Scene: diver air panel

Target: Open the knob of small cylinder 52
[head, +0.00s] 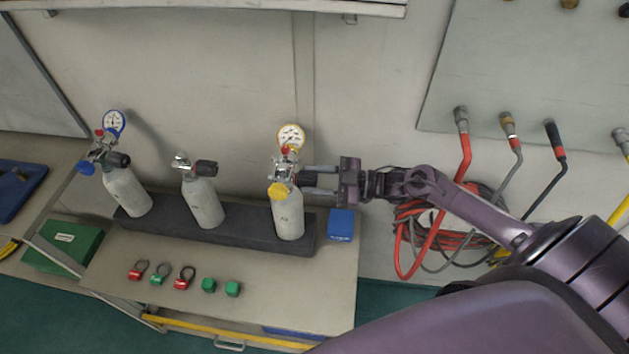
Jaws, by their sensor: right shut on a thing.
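Three small grey cylinders stand upright in a dark foam base (175,229) on the bench: a left one (127,193) with a blue-rimmed gauge, a middle one (203,204) without a gauge, and a right one (288,216) with a yellow-rimmed gauge (291,137) and a yellow cap (280,191). Their number markings are too small to read. My right gripper (309,181) reaches in from the right at the right cylinder's valve. Its fingers are shut on the dark knob on the right side of that valve, which they largely hide. My left gripper is not in view.
A blue box (341,225) sits close right of the foam base. Red and green tags and caps (184,278) lie along the bench front. A green case (64,245) is at the left. Coiled hoses (427,232) hang on the wall behind my right arm.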

